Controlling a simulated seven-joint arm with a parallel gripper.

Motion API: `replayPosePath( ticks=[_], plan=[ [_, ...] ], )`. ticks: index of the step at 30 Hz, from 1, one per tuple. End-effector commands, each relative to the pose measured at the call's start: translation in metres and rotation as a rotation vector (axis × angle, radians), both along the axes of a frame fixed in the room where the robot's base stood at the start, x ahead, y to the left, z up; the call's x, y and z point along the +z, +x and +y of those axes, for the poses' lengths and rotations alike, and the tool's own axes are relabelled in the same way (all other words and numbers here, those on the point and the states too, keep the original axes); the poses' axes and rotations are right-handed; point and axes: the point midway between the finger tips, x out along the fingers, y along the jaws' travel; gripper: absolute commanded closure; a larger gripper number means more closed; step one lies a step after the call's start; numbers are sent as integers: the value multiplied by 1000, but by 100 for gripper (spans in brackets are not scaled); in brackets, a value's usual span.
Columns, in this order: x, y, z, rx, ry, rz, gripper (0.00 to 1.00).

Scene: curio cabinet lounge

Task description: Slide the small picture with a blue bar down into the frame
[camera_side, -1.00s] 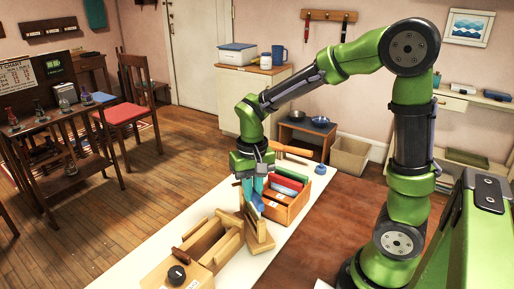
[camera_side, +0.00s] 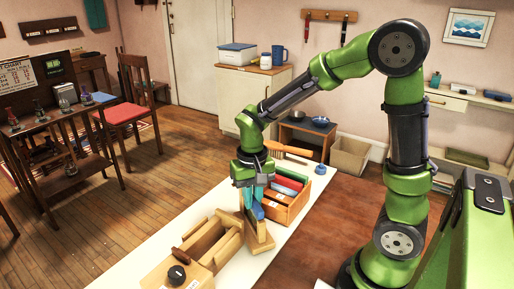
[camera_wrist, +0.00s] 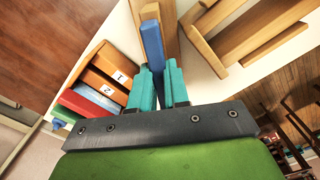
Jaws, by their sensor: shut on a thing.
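My gripper (camera_side: 253,198) points down with its teal fingers shut on the small picture with the blue bar (camera_side: 258,211). In the wrist view the blue bar (camera_wrist: 152,45) sticks out between the fingertips (camera_wrist: 160,82). The small wooden frame (camera_side: 260,237) stands upright on the white table, directly below the fingers.
A wooden box (camera_side: 287,216) with red, green and blue pieces and number labels stands close behind on the right. An open wooden tray (camera_side: 211,246) and a block with a black knob (camera_side: 177,275) are at the front left. A wooden-handled brush (camera_side: 289,150) lies behind.

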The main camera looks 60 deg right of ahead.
Motion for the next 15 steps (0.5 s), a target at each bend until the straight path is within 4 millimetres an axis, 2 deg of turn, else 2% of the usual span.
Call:
replayPosePath(
  ticks=[13,14,15],
  plan=[
    [-1,0,0,1,-1,-1,100],
    [-1,0,0,1,-1,-1,83],
    [-1,0,0,1,-1,-1,77]
  ],
)
